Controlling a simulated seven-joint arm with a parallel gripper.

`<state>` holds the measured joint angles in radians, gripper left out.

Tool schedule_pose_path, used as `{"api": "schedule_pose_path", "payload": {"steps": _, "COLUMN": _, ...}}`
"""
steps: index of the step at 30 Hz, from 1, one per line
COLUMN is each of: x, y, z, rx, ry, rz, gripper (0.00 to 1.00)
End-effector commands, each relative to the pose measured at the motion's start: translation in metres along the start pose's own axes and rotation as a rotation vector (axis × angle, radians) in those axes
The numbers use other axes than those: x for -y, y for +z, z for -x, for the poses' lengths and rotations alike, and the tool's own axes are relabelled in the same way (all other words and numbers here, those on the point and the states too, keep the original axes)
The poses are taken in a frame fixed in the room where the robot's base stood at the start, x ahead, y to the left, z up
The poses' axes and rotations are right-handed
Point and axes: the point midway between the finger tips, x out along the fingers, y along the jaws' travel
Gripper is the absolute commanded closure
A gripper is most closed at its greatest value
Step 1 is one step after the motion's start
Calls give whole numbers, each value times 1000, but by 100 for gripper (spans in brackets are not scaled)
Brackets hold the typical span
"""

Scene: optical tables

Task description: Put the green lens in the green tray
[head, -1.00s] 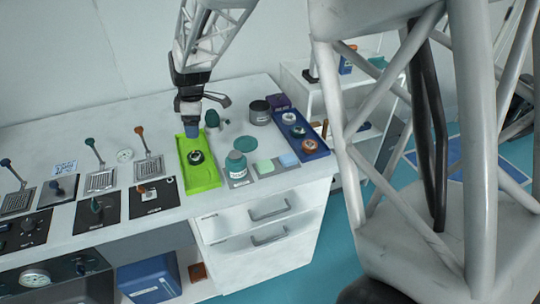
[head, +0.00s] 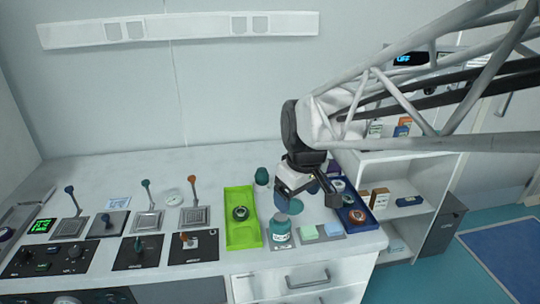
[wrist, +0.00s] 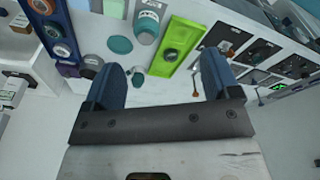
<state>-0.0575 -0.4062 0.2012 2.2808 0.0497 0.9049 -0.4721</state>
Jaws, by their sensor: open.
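The green tray (head: 233,235) lies on the white worktop. A dark round lens (head: 240,213) with a pale centre lies inside it; its rim looks dark green in the wrist view (wrist: 171,55). My gripper (head: 304,198) is open and empty, raised above the worktop to the right of the tray. In the wrist view its two blue fingers stand wide apart (wrist: 160,78), with bare worktop and a small dark green knobbed object (wrist: 138,77) beyond them. The tray also shows in the wrist view (wrist: 187,35), apart from the fingers.
A teal jar (head: 280,231) stands right of the tray, near pale green and blue squares. A blue tray (head: 367,222) with several round lenses lies at the right, partly behind my gripper. Lever panels (head: 194,216) stand at the left.

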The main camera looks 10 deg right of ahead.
Motion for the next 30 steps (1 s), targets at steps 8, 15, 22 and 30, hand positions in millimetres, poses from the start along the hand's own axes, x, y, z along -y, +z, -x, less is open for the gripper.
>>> {"api": "schedule_pose_path", "payload": {"steps": 8, "x": 19, "y": 80, "z": 20, "rx": -29, "ry": 43, "rz": -270, "gripper": 18}}
{"api": "schedule_pose_path", "payload": {"steps": 15, "x": 34, "y": 129, "z": 24, "rx": -50, "ry": 68, "rz": -452, "gripper": 18}}
{"api": "schedule_pose_path", "payload": {"steps": 22, "x": 39, "y": 145, "z": 23, "rx": -57, "ry": 75, "rz": -515, "gripper": 18}}
{"api": "schedule_pose_path", "payload": {"steps": 30, "x": 39, "y": 145, "z": 23, "rx": -58, "ry": 75, "rz": -517, "gripper": 18}}
